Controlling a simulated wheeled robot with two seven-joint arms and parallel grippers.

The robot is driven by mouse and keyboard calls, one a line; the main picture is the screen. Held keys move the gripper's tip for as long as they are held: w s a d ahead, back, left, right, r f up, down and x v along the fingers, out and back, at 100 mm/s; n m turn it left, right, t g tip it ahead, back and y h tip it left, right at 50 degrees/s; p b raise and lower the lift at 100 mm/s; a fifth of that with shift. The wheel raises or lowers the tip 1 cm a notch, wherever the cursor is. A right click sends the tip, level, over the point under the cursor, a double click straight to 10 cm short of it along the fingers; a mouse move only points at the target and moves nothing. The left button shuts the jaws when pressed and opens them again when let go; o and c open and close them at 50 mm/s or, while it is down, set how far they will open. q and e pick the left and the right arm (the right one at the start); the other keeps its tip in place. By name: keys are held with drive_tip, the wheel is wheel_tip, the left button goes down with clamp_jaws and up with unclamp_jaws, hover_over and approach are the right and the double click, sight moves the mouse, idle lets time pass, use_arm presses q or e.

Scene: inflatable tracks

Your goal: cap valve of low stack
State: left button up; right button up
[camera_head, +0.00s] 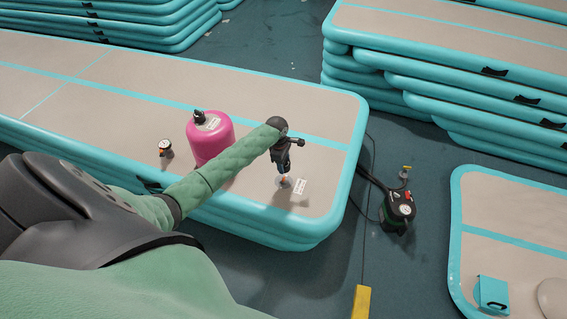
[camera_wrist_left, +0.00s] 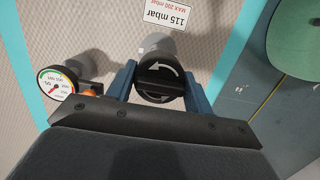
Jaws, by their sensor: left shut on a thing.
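The low stack (camera_head: 90,70), beige with teal sides, lies across the left and middle of the head view. My left gripper (camera_head: 285,180) points down above its right end. In the left wrist view its blue fingers (camera_wrist_left: 160,85) are shut on a black round cap (camera_wrist_left: 158,72) with a white curved arrow. A pale round valve (camera_wrist_left: 157,43) shows partly behind the cap, close to a white pressure label (camera_wrist_left: 165,10). The label also lies beside the fingertips in the head view (camera_head: 300,188). I cannot tell whether cap and valve touch. My right gripper is out of view.
A pink cylinder (camera_head: 210,140) and a small gauge (camera_head: 165,148) stand on the stack, left of my gripper. A dial gauge (camera_wrist_left: 56,82) shows in the wrist view. A dark pump (camera_head: 400,207) stands on the floor beside a taller stack (camera_head: 440,35) and another mat (camera_head: 510,215).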

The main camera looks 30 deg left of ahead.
sight(284, 178)
use_arm(q)
drive_tip(key=shift+r+p, duration=0.1)
drive_tip(key=shift+p, duration=0.55)
drive_tip(key=shift+f, duration=0.9)
drive_tip(key=shift+f+b, duration=0.55)
drive_tip(key=shift+f, duration=1.5)
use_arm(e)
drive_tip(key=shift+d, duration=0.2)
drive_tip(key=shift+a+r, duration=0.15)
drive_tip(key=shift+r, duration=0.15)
use_arm(q)
drive_tip(key=shift+p, duration=1.75)
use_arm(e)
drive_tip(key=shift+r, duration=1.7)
use_arm(q)
drive_tip(key=shift+f+b, duration=0.65)
drive_tip(key=shift+f, duration=1.45)
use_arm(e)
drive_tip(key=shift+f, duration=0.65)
